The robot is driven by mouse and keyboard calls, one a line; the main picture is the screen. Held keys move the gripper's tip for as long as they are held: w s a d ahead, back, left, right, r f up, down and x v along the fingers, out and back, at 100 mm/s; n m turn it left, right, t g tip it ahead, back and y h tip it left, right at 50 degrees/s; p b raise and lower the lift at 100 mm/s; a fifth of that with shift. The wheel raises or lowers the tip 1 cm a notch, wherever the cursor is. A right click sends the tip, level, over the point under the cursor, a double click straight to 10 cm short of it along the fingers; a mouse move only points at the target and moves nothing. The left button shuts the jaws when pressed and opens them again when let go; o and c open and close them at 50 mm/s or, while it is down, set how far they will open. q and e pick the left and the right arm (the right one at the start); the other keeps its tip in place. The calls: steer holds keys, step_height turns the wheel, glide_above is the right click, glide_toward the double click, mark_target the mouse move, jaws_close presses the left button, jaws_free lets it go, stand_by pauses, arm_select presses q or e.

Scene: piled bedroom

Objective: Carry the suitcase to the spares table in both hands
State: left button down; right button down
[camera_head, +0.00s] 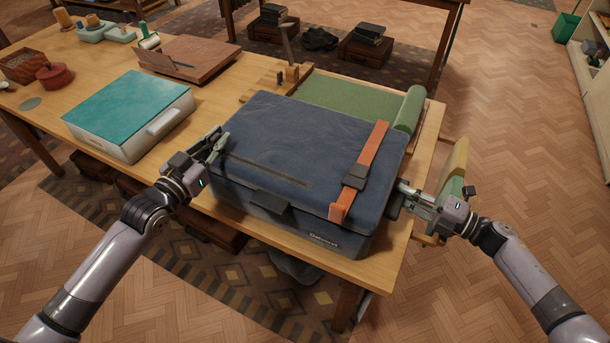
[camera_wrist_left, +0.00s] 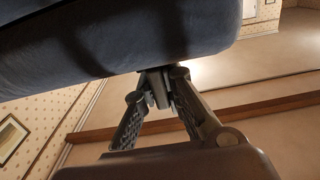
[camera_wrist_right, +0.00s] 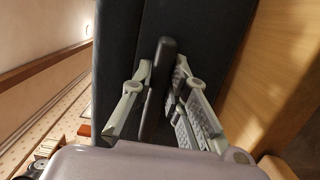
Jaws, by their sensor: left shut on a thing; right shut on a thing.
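The dark blue suitcase (camera_head: 300,140) with an orange strap (camera_head: 368,155) lies flat at the near right end of a wooden table (camera_head: 405,265). Its front side reaches to about the table's near edge. My left gripper (camera_head: 216,145) is shut at the suitcase's left side; in the left wrist view its fingers (camera_wrist_left: 160,85) meet at a small dark part under the blue body. My right gripper (camera_head: 402,193) is shut at the right side; in the right wrist view its fingers (camera_wrist_right: 163,80) are around a dark side handle (camera_wrist_right: 154,95). I cannot tell which table is the spares table.
A teal-topped white case (camera_head: 130,110) stands left of the suitcase. A green mat (camera_head: 350,97) with a rolled end lies behind it. A wooden box (camera_head: 188,58) and small items fill the far left.

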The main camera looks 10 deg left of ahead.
stand_by(0.4)
arm_select(q)
steer(key=shift+r, duration=0.4)
arm_select(e)
steer(key=shift+w+r, duration=0.1)
steer(key=shift+r, duration=0.2)
arm_select(q)
steer(key=shift+w, duration=0.15)
arm_select(e)
steer(key=shift+w, duration=0.1)
